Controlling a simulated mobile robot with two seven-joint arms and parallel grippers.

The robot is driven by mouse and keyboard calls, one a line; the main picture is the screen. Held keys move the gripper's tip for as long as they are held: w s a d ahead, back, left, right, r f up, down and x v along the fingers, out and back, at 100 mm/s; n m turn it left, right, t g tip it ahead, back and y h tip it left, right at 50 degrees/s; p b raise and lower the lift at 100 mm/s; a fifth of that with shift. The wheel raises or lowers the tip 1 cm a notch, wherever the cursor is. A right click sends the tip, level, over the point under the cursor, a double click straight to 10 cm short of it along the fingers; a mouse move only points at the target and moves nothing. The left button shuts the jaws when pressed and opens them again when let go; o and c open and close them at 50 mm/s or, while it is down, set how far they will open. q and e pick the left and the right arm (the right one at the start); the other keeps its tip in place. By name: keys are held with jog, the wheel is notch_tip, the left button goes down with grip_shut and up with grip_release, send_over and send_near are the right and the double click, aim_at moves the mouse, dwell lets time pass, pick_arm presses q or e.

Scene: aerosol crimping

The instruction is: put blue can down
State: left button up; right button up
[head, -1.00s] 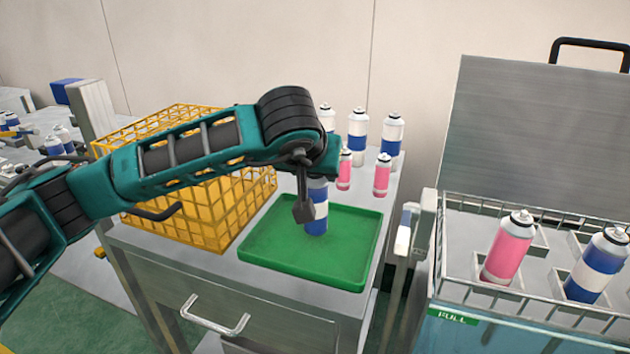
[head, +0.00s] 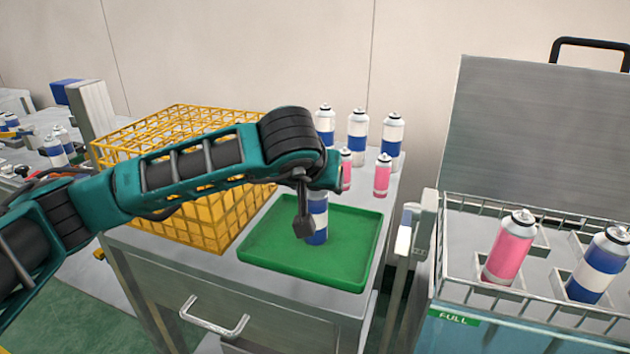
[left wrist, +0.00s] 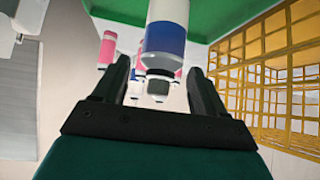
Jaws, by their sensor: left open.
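The blue can (head: 318,218), white with a blue band, stands upright on the green tray (head: 265,255), near its middle. Its upper part is hidden behind my left gripper (head: 304,205) in the head view. In the left wrist view the can (left wrist: 165,38) is between the two dark fingers of the left gripper (left wrist: 158,78), which are apart with a gap on each side of it. The left gripper is open. My right gripper is not in view.
Several blue-and-white cans (head: 358,130) and two pink cans (head: 382,175) stand behind the tray. A yellow wire basket (head: 215,205) is to the left. An open-lidded container (head: 470,265) at the right holds a pink can (head: 508,250) and a blue can (head: 598,268).

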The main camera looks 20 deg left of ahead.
pick_arm(q)
jog(key=shift+r, duration=0.2)
jog(key=a+v, duration=0.1)
jog(key=v, duration=1.1)
jog(key=shift+d, duration=0.45)
